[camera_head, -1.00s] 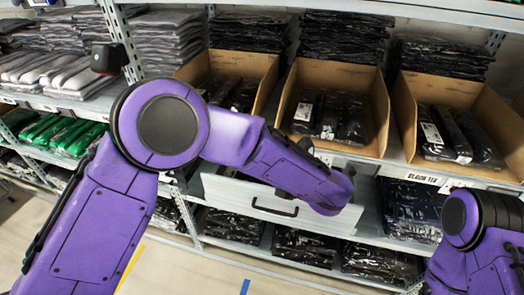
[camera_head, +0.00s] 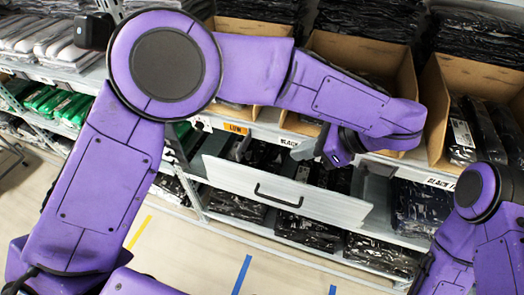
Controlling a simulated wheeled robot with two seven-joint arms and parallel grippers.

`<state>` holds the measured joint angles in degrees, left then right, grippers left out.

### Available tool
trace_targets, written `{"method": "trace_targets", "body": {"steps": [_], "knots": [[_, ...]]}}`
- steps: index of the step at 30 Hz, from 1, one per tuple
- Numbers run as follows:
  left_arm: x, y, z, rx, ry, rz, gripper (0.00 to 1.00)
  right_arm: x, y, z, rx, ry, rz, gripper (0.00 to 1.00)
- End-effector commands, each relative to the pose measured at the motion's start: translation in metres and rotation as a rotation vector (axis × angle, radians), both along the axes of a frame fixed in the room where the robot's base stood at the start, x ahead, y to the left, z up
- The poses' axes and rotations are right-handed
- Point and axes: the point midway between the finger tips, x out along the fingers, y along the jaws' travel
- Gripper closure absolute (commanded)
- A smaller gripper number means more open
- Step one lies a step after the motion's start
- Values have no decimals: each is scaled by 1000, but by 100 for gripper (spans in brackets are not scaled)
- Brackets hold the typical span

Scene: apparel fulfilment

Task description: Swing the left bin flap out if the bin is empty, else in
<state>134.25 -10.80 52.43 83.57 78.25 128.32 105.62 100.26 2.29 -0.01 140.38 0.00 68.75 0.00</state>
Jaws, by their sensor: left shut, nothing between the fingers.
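The left cardboard bin (camera_head: 253,27) stands on the shelf, mostly hidden behind my left arm; I cannot see its full inside now. An orange tag reading LOW (camera_head: 235,128) shows on the shelf edge below it; I cannot tell whether it is the flap. My left gripper (camera_head: 306,150) is shut and empty, in front of the shelf edge below the middle bin (camera_head: 395,62), partly hidden by its own wrist. My right arm is at the lower right; its gripper is out of view.
A pale drawer-like panel with a black handle (camera_head: 278,196) juts out below the shelf edge, dark packs behind it. The right bin (camera_head: 470,75) holds black packs (camera_head: 478,130). Green packs (camera_head: 52,107) lie at left. The floor in front is clear.

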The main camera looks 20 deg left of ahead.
Motion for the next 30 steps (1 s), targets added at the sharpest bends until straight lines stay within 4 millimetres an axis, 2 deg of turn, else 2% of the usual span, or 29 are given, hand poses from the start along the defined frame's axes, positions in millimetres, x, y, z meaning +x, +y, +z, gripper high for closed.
{"method": "trace_targets", "body": {"steps": [11,16,21,30], "knots": [[4,59,-54,1,6,-1,100,0,0,27,0,0,0,26],[7,85,-53,0,1,-1,100,0,0,42,0,0,0,26],[8,96,-57,0,1,-1,100,0,0,46,0,0,0,26],[8,97,-59,0,0,-3,100,0,0,45,0,0,0,26]]}}
